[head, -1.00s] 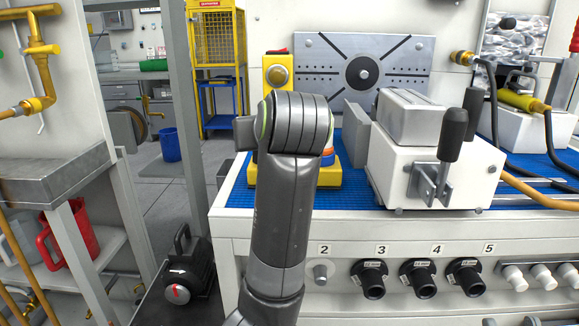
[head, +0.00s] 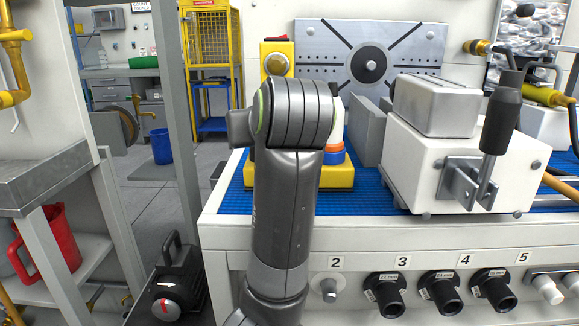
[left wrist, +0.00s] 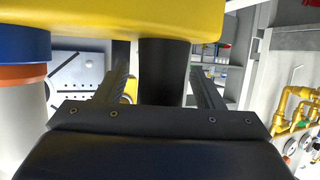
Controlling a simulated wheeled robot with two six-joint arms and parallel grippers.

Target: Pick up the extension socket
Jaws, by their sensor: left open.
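A dark cylinder (left wrist: 163,70), which looks like the extension socket, meets the yellow base (left wrist: 120,14) in the left wrist view, where the picture appears upside down. My left gripper (left wrist: 163,88) is open, with one finger on each side of the cylinder in the picture. I cannot tell whether the fingers touch it. A white, orange and blue cylindrical part (left wrist: 22,75) is beside it on the same base. In the head view the yellow base (head: 338,178) is partly behind my left arm, which hides the dark cylinder and the left gripper's fingers. My right gripper is out of view.
The base is on a blue ribbed mat (head: 375,195) on the workbench. A white box with a grey vice-like block (head: 450,150) stands to the right. A yellow box with a round button (head: 276,62) and a slotted metal plate (head: 420,58) are behind.

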